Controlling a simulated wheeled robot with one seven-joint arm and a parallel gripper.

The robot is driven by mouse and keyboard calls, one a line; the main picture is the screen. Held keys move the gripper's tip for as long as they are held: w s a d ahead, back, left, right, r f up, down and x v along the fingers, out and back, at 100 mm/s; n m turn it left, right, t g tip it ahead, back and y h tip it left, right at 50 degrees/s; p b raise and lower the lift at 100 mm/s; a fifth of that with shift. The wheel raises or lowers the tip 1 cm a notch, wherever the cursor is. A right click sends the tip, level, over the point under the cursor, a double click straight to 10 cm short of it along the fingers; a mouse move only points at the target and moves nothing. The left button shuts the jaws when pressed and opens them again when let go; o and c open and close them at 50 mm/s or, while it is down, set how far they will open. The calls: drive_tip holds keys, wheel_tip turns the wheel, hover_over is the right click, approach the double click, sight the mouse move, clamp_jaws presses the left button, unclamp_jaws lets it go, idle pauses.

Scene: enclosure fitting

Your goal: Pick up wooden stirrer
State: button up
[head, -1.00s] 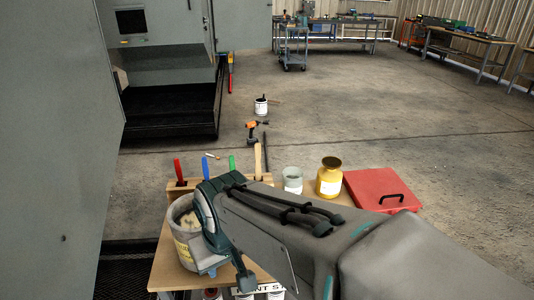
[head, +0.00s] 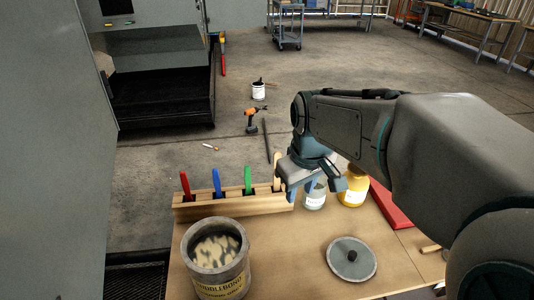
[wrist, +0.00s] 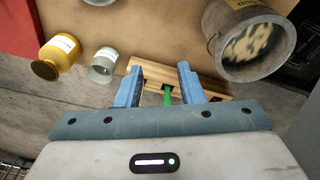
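The wooden stirrer (head: 277,170) is a pale stick standing upright in the right end of a wooden rack (head: 235,205) in the head view. A green handle (wrist: 167,95) shows between the fingers there. I cannot make out the stirrer clearly in the wrist view; I cannot tell whether a finger touches it.
Red (head: 186,186), blue (head: 217,183) and green handles stand in the rack. A large bucket (head: 190,262) stands in front, with a round lid (head: 351,259) to its right. A grey jar (head: 315,197) and yellow jar (head: 353,190) stand right of my gripper.

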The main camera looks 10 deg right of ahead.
drive_tip(key=w+r+n+g+p, duration=0.1)
drive_tip(key=w+r+n+p, duration=0.15)
drive_tip(key=w+n, duration=0.75)
drive_tip(key=n+g+p, duration=0.1)
drive_tip(key=n+p, duration=0.1)
drive_tip(key=n, duration=0.1)
hover_over(277, 152)
drive_tip(key=f, duration=0.3)
drive_tip(key=shift+s+d+f, duration=0.15)
drive_tip(key=shift+d+f, duration=0.05)
drive_tip(key=shift+f, duration=0.05)
drive_tip(key=shift+w+f, duration=0.2)
drive_tip(key=shift+w, duration=0.1)
drive_tip(key=shift+n, duration=0.4)
wheel_tip(277, 152, down, 8)
drive_tip(key=shift+f+p, duration=0.25)
drive_tip(key=shift+p, duration=0.25)
drive_tip(key=shift+a+f, duration=0.15)
drive_tip(key=shift+f, duration=0.35)
wheel_tip(277, 152, down, 4)
drive_tip(key=shift+s+a+f+p, duration=0.15)
drive_tip(key=shift+f+p, duration=0.05)
drive_tip(key=shift+p, duration=0.65)
clamp_jaws()
